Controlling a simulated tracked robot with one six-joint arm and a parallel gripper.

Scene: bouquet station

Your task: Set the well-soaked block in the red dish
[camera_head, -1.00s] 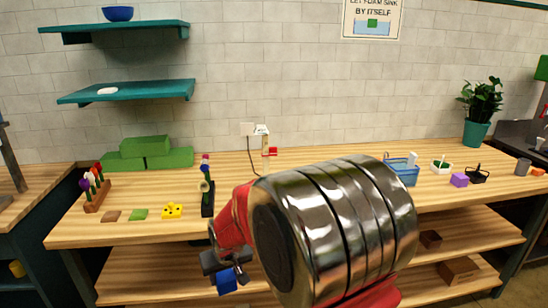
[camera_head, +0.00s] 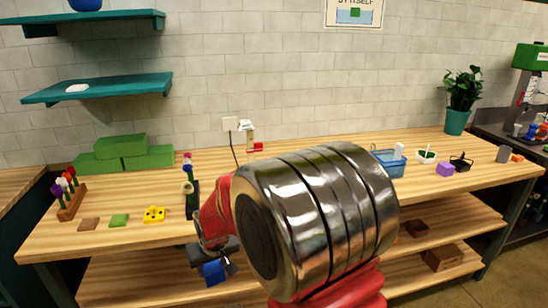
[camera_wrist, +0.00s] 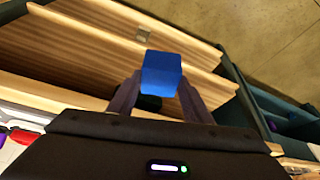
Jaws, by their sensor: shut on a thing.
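My gripper (camera_head: 213,258) is shut on a blue block (camera_head: 214,273) in front of the table's front edge, at the lower left of my arm. In the wrist view the blue block (camera_wrist: 161,75) sits between the two fingers (camera_wrist: 158,95), over the shelves. I make out no red dish for certain. A small red thing (camera_head: 258,146) stands at the back of the table by the wall socket, too small to identify. A stack of green foam blocks (camera_head: 122,154) is at the back left.
A blue basin (camera_head: 392,172), a white bowl with green inside (camera_head: 426,156), a purple block (camera_head: 445,169) and a black basket (camera_head: 461,163) stand on the right. A flower rack (camera_head: 72,205) and yellow piece (camera_head: 154,214) are on the left. My arm hides the table's middle front.

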